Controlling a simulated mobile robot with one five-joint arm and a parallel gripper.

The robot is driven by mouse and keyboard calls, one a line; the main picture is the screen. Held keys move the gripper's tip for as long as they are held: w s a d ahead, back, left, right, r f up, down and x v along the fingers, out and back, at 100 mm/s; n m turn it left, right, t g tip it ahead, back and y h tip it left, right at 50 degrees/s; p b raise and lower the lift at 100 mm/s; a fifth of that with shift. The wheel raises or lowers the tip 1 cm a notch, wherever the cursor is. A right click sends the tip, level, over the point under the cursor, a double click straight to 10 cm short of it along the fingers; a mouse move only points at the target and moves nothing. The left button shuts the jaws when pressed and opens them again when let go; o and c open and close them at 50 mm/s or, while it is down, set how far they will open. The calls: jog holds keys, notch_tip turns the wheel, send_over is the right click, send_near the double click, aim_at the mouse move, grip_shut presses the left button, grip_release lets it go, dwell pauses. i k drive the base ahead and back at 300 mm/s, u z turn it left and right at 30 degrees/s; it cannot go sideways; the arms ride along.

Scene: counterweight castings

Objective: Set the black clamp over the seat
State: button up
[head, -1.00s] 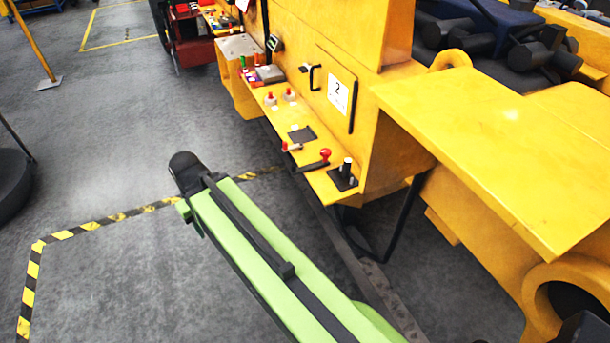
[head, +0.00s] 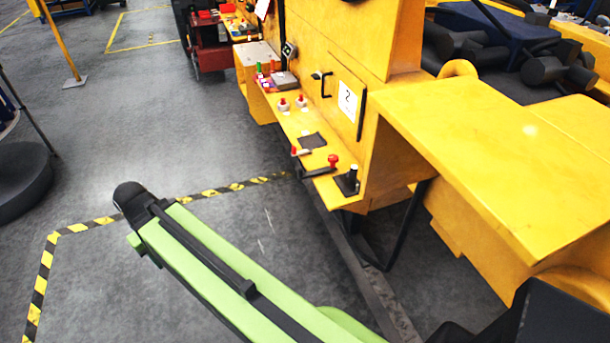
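A yellow ledge (head: 292,118) runs along the side of the yellow machine and carries several small fittings. Near its front end stands a black block with an upright pin (head: 349,180). Beside it is a dark bar with a red knob (head: 332,161). A flat black square pad (head: 312,141) lies farther back. I cannot tell for certain which of these is the black clamp or the seat. My green arm link reaches across the lower middle to a black rounded joint, left of the ledge and apart from it. My gripper's fingers cannot be made out.
Two red-topped knobs (head: 292,103) and a grey box (head: 285,80) sit farther along the ledge. A yellow slab (head: 480,140) juts out at right. Open grey floor with striped tape (head: 92,225) lies at left, with a dark round base (head: 22,180) there.

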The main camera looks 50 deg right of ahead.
aim_at(301, 175)
jog(key=z, duration=0.05)
jog(key=i, duration=1)
jog(key=u, duration=0.1)
